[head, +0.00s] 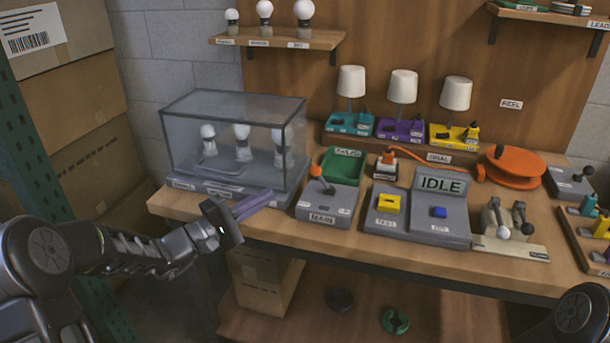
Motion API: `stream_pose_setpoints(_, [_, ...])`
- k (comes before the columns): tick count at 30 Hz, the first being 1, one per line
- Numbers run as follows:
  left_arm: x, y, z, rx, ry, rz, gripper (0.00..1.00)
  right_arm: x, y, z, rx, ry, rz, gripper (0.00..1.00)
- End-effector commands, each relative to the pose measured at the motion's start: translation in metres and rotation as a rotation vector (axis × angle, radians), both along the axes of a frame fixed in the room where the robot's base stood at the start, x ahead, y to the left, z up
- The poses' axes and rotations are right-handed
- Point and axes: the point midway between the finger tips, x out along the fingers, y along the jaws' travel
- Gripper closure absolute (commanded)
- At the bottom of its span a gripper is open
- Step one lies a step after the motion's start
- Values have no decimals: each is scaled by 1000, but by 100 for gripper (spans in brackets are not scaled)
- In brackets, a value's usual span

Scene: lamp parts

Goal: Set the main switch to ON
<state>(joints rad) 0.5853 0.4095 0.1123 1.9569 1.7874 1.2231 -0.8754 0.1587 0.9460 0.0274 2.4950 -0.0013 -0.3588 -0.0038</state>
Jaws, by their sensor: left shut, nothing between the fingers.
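The main switch (325,207) is a grey box labelled MAIN near the front edge of the workbench. Its lever has an orange-red knob (316,171) and leans up and to the left. I cannot read any ON or OFF mark on it. My left gripper (268,196) is shut and empty, with its fingers pointing right toward the switch. The fingertips are to the left of the box, apart from it, in front of the glass case. My right gripper is out of view; only part of my right arm shows at the lower right.
A glass case (235,140) with several bulbs stands behind my left gripper. Right of the switch are a console (419,215) reading IDLE with yellow and blue buttons, and a two-lever unit (508,240). A green tray (343,165) and small lamps (403,88) are behind.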

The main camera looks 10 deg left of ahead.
Motion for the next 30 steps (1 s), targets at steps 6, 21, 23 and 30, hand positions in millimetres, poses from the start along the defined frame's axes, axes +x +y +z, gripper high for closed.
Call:
stream_pose_setpoints(6, [0,0,0,0,0,0,100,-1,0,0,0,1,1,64])
stream_pose_setpoints(21, [33,-28,8,-1,0,-4,100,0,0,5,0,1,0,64])
stream_pose_setpoints(23, [41,-35,9,-2,0,-3,100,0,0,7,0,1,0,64])
stream_pose_setpoints(30, [68,-57,14,0,1,-2,100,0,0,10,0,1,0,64])
